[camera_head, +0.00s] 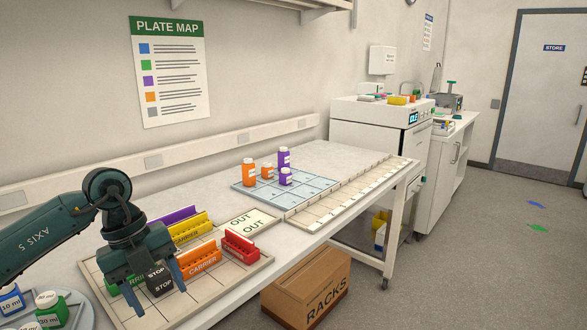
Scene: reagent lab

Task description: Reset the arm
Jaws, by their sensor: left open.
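My left arm comes in from the left, and its gripper (158,296) hangs over the carrier tray (239,279) at the near end of the bench. The left gripper is open, its two fingers apart and pointing down. A black block marked STOP (160,279) shows between and behind the fingers; I cannot tell whether they touch it. A green carrier (114,287) is partly hidden behind the gripper. The orange carrier (201,260) stands just right of the fingers. My right gripper is not in view.
Yellow (191,231), purple (175,215) and red (241,246) carriers stand nearby. Bottles, including an orange one (249,172), stand on a blue grid mat (262,198) farther along. A round tray (82,314) with bottles is at lower left. A RACKS box (306,288) sits on the floor.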

